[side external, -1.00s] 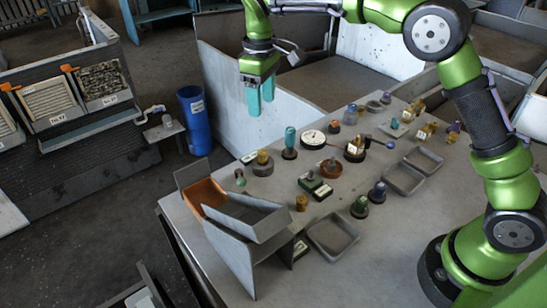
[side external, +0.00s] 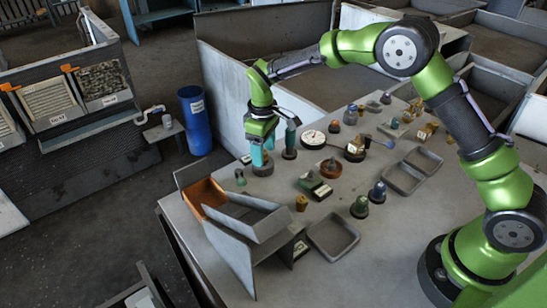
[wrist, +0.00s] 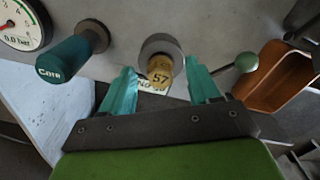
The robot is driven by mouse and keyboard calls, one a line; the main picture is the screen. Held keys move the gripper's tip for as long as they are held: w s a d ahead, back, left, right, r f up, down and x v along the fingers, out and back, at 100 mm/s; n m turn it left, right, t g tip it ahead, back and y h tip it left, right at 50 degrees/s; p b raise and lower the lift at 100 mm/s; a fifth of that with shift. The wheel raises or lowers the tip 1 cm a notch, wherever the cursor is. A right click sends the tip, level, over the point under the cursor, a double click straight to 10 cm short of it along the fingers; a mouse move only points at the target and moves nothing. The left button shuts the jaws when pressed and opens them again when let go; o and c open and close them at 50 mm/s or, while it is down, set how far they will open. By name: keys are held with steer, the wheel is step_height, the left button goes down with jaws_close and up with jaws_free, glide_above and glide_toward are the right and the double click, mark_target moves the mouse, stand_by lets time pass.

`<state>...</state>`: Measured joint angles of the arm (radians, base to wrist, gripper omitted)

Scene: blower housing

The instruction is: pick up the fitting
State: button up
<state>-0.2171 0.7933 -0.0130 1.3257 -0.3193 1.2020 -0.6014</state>
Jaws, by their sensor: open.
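A brass-coloured piece marked 57 (wrist: 160,73), which looks like the fitting, stands on a round grey base (wrist: 152,43) in the wrist view. My gripper (wrist: 160,80) is open, with one teal finger on each side of this piece and visible gaps to both. In the side external view my gripper (side external: 262,154) points down over the round grey base (side external: 263,171), and its fingers mostly hide the brass piece. A small label lies by the base, partly hidden behind the piece.
A teal-handled tool (side external: 290,138) and a dial gauge (side external: 313,139) stand close by on the right. A green-topped knob (side external: 240,177) and an orange bin (side external: 201,197) are to the left. Several other parts and grey trays (side external: 333,234) fill the table.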

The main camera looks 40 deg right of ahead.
steer(key=shift+f, duration=0.75)
jaws_close()
steer(key=shift+r, duration=0.1)
steer(key=shift+r, duration=0.4)
steer(key=r, duration=0.2)
steer(key=shift+s+r, duration=0.25)
steer(key=shift+r, duration=0.15)
steer(key=s+d+r, duration=0.1)
steer(key=s+d, duration=0.2)
steer(key=s, duration=1.1)
steer(key=d+r+m, duration=0.5)
steer(key=d+r, duration=0.2)
steer(key=r, duration=0.4)
steer(key=shift+w+d, duration=0.25)
steer(key=shift+d, duration=0.15)
